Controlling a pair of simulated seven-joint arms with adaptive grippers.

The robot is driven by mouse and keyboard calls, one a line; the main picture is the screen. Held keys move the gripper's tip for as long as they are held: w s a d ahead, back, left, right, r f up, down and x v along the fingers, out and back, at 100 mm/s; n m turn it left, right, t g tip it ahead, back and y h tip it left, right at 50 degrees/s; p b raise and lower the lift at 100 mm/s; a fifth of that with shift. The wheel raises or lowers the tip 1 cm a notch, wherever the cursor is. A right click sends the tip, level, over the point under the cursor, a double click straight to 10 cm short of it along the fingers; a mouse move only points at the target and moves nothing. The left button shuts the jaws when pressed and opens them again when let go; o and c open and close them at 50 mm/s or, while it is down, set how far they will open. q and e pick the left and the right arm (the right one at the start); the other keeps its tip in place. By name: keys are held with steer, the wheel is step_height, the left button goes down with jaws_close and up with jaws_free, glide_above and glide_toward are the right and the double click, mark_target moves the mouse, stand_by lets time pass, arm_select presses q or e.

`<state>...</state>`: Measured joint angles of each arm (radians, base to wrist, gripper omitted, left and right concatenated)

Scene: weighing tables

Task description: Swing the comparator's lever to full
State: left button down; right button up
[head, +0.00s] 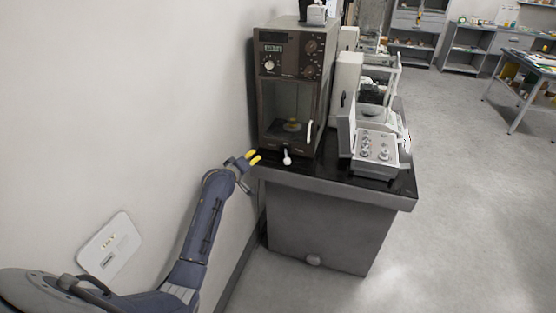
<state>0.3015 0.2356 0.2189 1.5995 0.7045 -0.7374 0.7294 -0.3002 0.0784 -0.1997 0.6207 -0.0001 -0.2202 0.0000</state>
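The comparator (283,66) is a tall dark brown cabinet with a display, knobs and a glazed chamber, standing on the black-topped bench. A short lever with a white knob (287,158) sticks out low on its front and hangs about straight down. A white handle (309,131) is at the right side of the chamber door. My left gripper (254,157) has yellow fingertips, a little apart, with nothing between them. It is left of the lever, near the bench's left edge and apart from the lever. My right gripper is out of view.
A wall runs close along the left, and the floor at right is open.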

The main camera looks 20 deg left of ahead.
arm_select(q)
steer(key=shift+w+d+f+n+g+h, duration=0.2)
steer(key=shift+w+d+f+n, duration=0.3)
steer(key=shift+w+d+f, duration=0.95)
steer(key=shift+w+d+f+n+g+h, duration=0.2)
steer(key=shift+w+d+f+n, duration=0.4)
steer(key=shift+w, duration=1.6)
steer(key=shift+w+d+f+n+g+h, duration=0.2)
steer(key=shift+w+d+f+n, duration=0.2)
steer(key=shift+w+d+f, duration=1.05)
steer(key=shift+w+a+r, duration=0.3)
steer(key=shift+w+a, duration=0.05)
steer(key=shift+a, duration=0.2)
steer(key=shift+w+d, duration=0.25)
steer(key=shift+d, duration=1)
